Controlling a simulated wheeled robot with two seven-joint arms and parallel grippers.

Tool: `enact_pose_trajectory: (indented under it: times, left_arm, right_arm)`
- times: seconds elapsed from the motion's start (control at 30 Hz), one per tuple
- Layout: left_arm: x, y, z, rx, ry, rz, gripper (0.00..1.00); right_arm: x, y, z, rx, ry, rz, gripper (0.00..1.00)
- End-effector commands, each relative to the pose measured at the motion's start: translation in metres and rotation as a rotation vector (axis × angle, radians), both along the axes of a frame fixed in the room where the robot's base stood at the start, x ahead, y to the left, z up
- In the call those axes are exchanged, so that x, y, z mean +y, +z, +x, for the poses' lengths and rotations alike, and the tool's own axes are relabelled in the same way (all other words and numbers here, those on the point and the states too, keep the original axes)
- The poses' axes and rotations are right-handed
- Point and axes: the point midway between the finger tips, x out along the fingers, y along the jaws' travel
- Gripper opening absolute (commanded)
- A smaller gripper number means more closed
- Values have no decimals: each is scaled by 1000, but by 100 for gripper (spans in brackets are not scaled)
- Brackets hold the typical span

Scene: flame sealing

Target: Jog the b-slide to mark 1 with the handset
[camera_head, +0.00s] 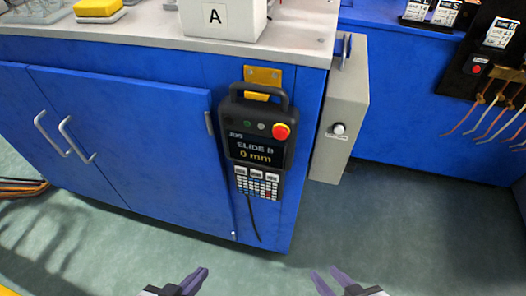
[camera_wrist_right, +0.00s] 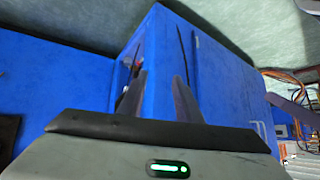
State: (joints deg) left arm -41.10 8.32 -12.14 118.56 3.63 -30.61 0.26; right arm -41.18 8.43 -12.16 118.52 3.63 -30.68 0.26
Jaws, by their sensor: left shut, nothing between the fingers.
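The handset (camera_head: 257,143) is a black pendant with a top handle, a red knob, a keypad and a cable. It hangs upright on the front of the blue cabinet, below a yellow bracket (camera_head: 263,76). Its screen reads "SLIDE B" and "0 mm". I cannot make out the b-slide or mark 1. My left gripper (camera_head: 198,280) is shut and empty, low in front of the cabinet. My right gripper (camera_head: 333,282) is open and empty, below and right of the handset. Its parted fingers also show in the right wrist view (camera_wrist_right: 158,97).
The blue cabinet (camera_head: 130,130) has two door handles and a pale worktop with a white block marked "A" (camera_head: 225,18) and a yellow sponge (camera_head: 98,7). A grey box with a knob (camera_head: 340,115) stands beside it. The floor (camera_head: 400,220) on the right is clear.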

Motion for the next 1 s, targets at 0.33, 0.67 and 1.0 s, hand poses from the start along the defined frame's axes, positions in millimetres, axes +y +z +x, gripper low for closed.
enact_pose_trajectory:
  times: [0.33,0.67,1.0]
  left_arm:
    - [0,2,4,-8,-1,0,0]
    - [0,2,4,-9,-1,-1,0]
    - [0,3,4,-9,-1,-1,0]
  right_arm:
    - [0,3,5,-11,1,1,1]
    - [0,3,5,-12,0,1,0]
    - [0,3,5,-13,-1,1,0]
